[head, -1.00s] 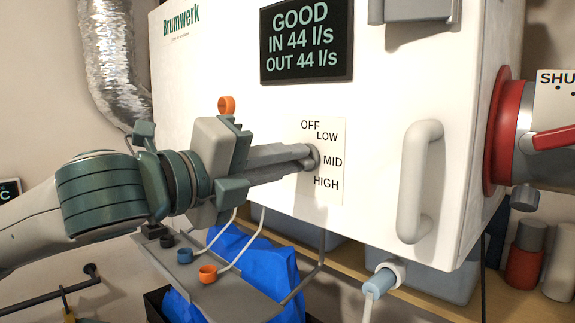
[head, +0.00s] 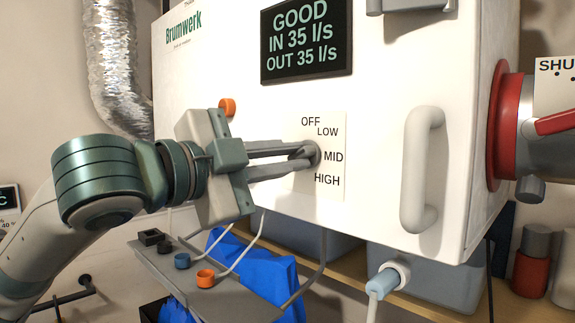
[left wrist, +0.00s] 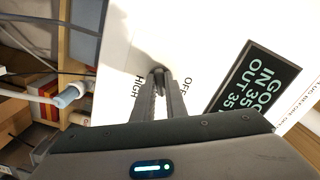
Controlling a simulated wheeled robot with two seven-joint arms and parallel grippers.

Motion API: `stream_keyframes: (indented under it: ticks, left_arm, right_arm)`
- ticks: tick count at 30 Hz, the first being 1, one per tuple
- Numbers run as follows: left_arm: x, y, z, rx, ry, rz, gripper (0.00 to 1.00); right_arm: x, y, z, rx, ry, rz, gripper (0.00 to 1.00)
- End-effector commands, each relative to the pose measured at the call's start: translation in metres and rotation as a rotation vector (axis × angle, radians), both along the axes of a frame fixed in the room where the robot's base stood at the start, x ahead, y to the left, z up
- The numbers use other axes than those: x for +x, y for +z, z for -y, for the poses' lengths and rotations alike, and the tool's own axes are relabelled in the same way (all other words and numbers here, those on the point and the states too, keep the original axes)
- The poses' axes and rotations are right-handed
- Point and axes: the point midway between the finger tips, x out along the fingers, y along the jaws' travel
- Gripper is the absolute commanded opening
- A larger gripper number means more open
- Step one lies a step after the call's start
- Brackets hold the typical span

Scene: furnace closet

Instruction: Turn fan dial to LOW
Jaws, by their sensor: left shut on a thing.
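The fan dial (head: 313,154) sits on a label plate (head: 334,122) on the white unit's front, with OFF, LOW, MID and HIGH printed around its right side. My left gripper (head: 306,160) reaches in from the left and is shut on the dial, its fingers hiding much of it. In the left wrist view the dial (left wrist: 158,72) shows at the fingertips, between the HIGH and OFF labels. The dial's exact pointing is hard to read behind the fingers. The display (head: 306,40) reads GOOD, IN 35 l/s, OUT 35 l/s. My right gripper does not show.
A white handle (head: 422,170) stands out right of the dial. A red-ringed duct (head: 500,125) with a red lever is at the far right. Below are a grey shelf (head: 220,285) with coloured rings, blue bags (head: 255,272) and a pipe fitting (head: 384,282).

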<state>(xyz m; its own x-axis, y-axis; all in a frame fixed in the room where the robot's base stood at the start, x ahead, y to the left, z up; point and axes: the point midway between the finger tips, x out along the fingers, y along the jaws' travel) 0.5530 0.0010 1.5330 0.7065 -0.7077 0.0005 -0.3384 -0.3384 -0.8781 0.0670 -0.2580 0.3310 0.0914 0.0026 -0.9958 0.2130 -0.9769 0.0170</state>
Motion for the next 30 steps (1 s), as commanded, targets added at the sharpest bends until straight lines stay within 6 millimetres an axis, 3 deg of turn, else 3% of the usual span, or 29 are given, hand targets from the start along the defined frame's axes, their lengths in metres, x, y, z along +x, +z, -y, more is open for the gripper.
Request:
stream_keyframes:
  ticks: [12,29,30]
  left_arm:
    - [-0.0006,-0.0024,0.0008,-0.175,-0.001,-0.178,0.00]
    - [-0.0005,-0.0024,0.0009,-0.200,0.000,-0.206,0.00]
    - [-0.0005,-0.0024,0.0009,-0.200,0.000,-0.206,0.21]
  right_arm:
    - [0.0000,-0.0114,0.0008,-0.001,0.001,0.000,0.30]
    - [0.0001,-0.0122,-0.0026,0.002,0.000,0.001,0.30]
    - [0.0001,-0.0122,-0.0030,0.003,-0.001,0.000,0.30]
